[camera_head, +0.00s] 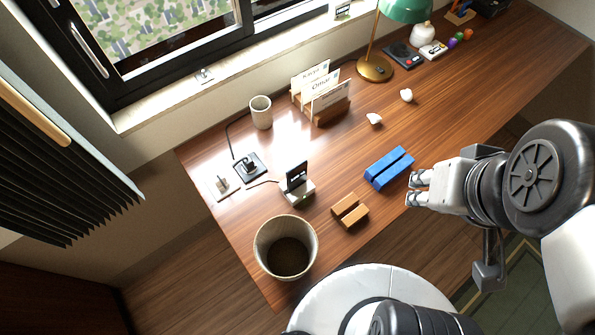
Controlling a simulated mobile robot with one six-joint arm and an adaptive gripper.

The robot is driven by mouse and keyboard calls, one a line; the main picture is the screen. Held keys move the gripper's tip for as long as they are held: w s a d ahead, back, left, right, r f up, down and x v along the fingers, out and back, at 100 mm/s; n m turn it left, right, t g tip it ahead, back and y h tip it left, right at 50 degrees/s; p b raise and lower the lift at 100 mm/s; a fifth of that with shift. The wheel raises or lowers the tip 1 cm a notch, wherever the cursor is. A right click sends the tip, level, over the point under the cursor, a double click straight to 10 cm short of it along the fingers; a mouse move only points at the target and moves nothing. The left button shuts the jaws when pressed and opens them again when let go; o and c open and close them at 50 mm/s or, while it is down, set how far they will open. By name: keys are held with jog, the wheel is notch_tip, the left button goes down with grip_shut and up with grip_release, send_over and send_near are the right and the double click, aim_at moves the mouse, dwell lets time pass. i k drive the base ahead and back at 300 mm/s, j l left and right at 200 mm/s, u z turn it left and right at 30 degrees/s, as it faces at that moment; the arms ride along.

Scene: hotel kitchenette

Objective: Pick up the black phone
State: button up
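A small black phone (296,175) stands upright, leaning on a light grey stand (300,192) near the left end of the wooden desk. A dark cable runs from the stand toward the wall. My gripper (410,189) is at the desk's front edge, well to the right of the phone. Its two fingers point left, with a gap between them and nothing held.
Two brown blocks (350,211) lie right of the stand, and a bin (286,247) is in front of it. A green lamp (374,68) stands farther back.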

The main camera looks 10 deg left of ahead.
aim_at(296, 176)
jog(key=l, duration=0.3)
jog(key=i+l, duration=0.15)
jog(key=l, duration=0.15)
jog(key=l+u, duration=0.1)
jog(key=u, duration=0.4)
jog(key=l+u, duration=0.15)
jog(key=u, duration=0.3)
jog(key=l+u, duration=0.15)
jog(key=u, duration=0.35)
jog(key=i+j+u, duration=0.1)
jog(key=i+u, duration=0.25)
jog(key=i+j+u, duration=0.1)
jog(key=u, duration=0.3)
